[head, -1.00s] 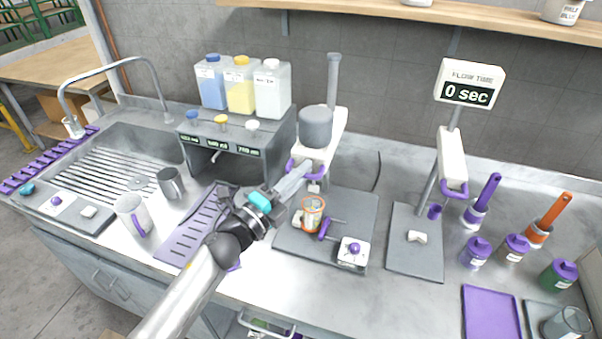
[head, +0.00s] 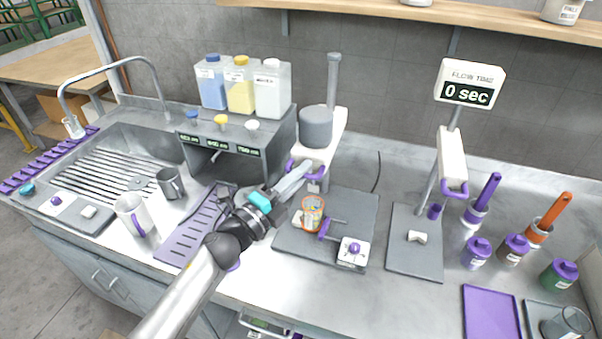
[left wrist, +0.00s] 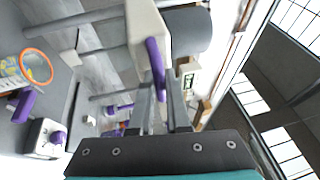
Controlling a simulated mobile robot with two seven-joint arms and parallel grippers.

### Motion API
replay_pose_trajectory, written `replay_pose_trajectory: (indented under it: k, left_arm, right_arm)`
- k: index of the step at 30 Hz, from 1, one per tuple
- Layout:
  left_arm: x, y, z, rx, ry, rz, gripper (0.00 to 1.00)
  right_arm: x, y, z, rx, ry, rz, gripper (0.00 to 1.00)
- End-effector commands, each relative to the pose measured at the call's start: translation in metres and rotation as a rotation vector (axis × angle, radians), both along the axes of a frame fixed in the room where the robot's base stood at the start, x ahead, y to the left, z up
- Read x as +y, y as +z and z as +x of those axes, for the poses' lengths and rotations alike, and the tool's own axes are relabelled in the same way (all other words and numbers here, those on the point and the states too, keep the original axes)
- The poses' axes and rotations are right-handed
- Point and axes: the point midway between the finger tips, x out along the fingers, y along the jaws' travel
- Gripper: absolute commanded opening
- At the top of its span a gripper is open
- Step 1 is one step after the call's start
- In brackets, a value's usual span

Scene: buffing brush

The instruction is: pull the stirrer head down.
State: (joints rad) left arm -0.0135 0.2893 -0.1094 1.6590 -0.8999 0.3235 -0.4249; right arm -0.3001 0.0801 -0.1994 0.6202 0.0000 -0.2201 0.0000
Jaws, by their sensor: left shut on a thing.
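The stirrer stands at the middle of the counter, with a white head carrying a grey motor (head: 316,127) on a grey post (head: 333,80). The head is raised above the base plate (head: 365,215). A purple handle (head: 290,165) is at the head's front; it also shows in the left wrist view (left wrist: 154,58), below the white head (left wrist: 147,25). My left gripper (head: 299,174) is shut on this handle, its fingers partly hiding it. A clear cup with an orange rim (head: 312,214) stands on the base plate below the head. My right gripper is not in view.
A purple and white clamp or knob unit (head: 353,251) sits on the plate. A flow timer stand (head: 452,160) is to the right. A dispenser with bottles (head: 240,135), a mug (head: 133,215) and a purple drip tray (head: 195,228) are to the left.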

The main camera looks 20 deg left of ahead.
Motion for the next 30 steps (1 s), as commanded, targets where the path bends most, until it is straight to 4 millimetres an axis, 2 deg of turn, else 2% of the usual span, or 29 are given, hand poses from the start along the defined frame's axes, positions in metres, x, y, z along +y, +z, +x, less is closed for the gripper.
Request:
replay_pose_trajectory:
  k: [5, 27, 30]
  left_arm:
    - [0.0, -0.012, 0.0, 0.002, 0.0, 0.0, 0.0]
    - [0.0, -0.106, 0.0, 0.003, 0.001, 0.0, 0.0]
    - [0.0, -0.114, 0.0, 0.003, 0.001, 0.0, 0.0]
  right_arm:
    - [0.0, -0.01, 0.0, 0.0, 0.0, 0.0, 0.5]
    - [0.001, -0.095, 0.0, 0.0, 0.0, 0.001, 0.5]
    - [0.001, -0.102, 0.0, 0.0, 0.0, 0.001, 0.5]
